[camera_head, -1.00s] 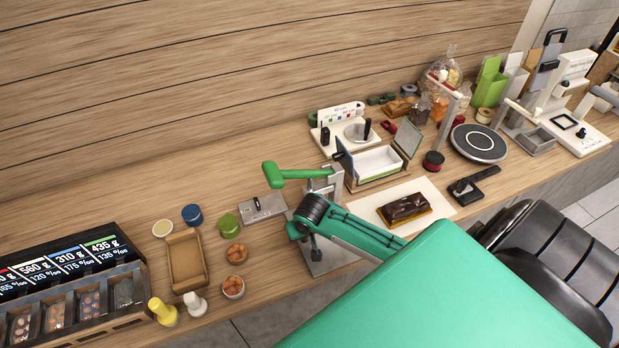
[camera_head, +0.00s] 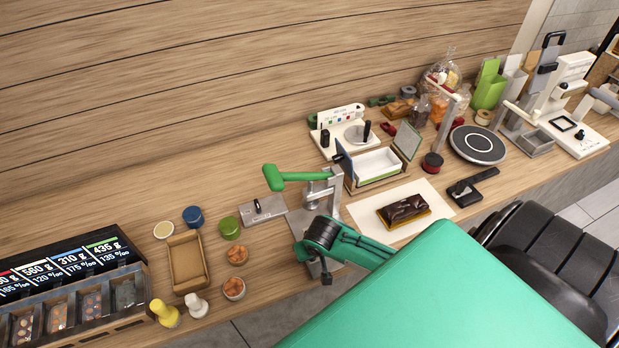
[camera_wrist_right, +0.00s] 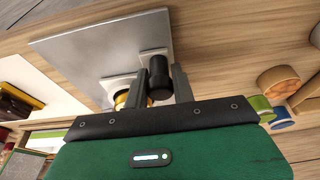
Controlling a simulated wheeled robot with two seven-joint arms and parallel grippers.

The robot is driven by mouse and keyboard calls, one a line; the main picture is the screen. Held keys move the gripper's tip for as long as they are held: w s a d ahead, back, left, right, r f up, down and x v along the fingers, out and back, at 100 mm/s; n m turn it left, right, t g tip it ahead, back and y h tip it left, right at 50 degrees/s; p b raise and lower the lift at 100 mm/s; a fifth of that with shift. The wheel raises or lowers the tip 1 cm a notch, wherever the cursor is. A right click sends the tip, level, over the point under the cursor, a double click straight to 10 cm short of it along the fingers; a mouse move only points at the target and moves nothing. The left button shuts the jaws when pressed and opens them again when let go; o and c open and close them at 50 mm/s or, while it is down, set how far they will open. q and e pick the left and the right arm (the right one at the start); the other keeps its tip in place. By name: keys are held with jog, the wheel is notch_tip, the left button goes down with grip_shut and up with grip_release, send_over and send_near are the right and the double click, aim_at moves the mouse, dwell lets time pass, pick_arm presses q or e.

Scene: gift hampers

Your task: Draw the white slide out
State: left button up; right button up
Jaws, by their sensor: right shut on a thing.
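The metal press (camera_head: 333,196) with a green lever (camera_head: 300,176) stands on the counter. In the right wrist view its flat grey plate (camera_wrist_right: 95,45) lies across the top, with a pale slide piece (camera_wrist_right: 115,85) and a gold ring (camera_wrist_right: 121,99) beside a black knob (camera_wrist_right: 159,78). My right gripper (camera_wrist_right: 160,88) is shut on the black knob, one finger on each side. In the head view my right gripper (camera_head: 326,276) is at the press's front, mostly hidden by my wrist. How far the slide stands out is hard to tell. My left gripper is not in view.
A chocolate cake (camera_head: 404,209) on a white sheet (camera_head: 437,203) and an open white-lined box (camera_head: 376,166) stand right of the press. A brown tray (camera_head: 186,261) and small bowls (camera_head: 236,254) are to the left. The counter's front edge is close to my gripper.

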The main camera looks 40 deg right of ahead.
jog(key=shift+s+a, duration=0.2)
jog(key=shift+s, duration=0.6)
jog(key=shift+s+a, duration=0.2)
jog(key=shift+s, duration=0.6)
jog(key=o, duration=0.8)
notch_tip(320, 180, up, 7)
jog(key=shift+r, duration=0.1)
